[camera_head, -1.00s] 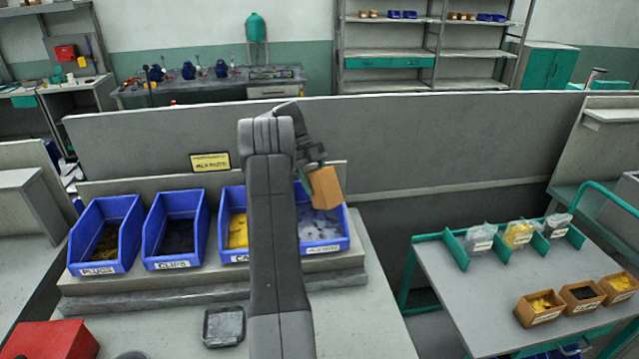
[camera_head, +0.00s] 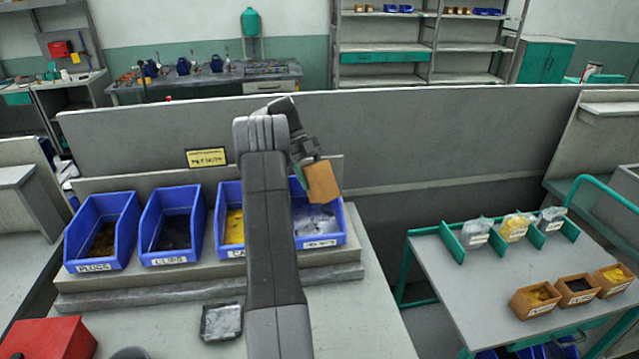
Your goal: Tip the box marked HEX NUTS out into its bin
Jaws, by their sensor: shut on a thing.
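My gripper (camera_head: 303,161) is shut on a small orange-brown box (camera_head: 321,182) and holds it tilted above the rightmost blue bin. No marking can be read on the side of the box that shows. The rightmost blue bin (camera_head: 329,242) holds grey pieces, and its label is too small to read. My arm hides the left part of this bin and much of the bin beside it. I cannot see whether anything is falling from the box.
More blue bins stand to the left, labelled PLUGS (camera_head: 94,267) and CLIPS (camera_head: 171,260), and one with yellow pieces (camera_head: 234,228). A grey tray (camera_head: 221,322) and a red box (camera_head: 50,340) lie in front. A cart (camera_head: 470,290) at right carries bags and similar boxes.

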